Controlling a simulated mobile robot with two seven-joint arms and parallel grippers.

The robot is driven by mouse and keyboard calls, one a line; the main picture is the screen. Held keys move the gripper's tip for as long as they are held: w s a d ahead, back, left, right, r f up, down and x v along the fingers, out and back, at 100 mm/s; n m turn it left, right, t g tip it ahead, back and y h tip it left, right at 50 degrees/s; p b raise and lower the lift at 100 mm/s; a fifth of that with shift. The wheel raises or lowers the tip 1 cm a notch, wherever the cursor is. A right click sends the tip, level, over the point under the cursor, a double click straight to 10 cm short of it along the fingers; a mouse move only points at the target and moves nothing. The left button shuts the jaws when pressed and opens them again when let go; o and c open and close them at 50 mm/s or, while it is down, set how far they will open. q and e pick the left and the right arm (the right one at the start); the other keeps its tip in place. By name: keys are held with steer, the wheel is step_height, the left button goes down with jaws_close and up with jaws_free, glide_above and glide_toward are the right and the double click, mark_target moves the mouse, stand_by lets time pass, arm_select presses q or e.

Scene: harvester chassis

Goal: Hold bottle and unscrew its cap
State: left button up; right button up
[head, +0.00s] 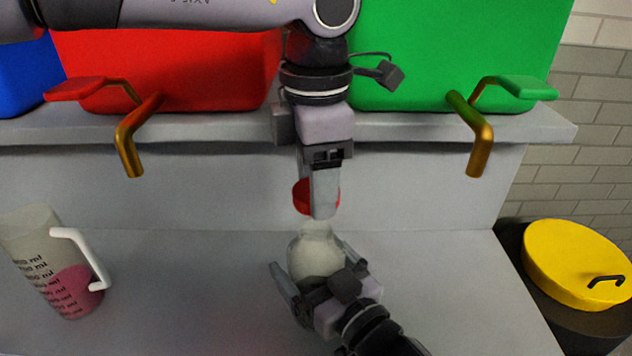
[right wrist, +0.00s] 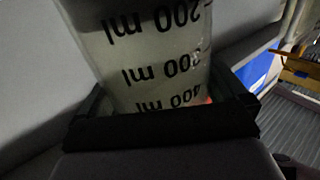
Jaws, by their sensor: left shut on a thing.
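The bottle (head: 316,262) is clear with a pale filling and stands upright in the middle of the head view. Its measuring marks (right wrist: 165,62) show large in the right wrist view. My right gripper (head: 318,270) reaches in from the lower right, with one finger on each side of the bottle and close against it. My left gripper (head: 323,195) points straight down and is shut on the red cap (head: 302,196), directly above the bottle's neck. The finger hides part of the cap.
A jug (head: 45,262) with pink liquid and a white handle stands at the left. Red (head: 190,70) and green (head: 450,55) containers sit on a shelf (head: 400,128) behind, with brass taps below. A yellow-lidded bin (head: 575,262) is at the right. The worktop between jug and bottle is clear.

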steer(key=shift+s, duration=0.1)
arm_select(q)
steer(key=shift+f+b, duration=0.3)
arm_select(e)
steer(key=v, duration=1.2)
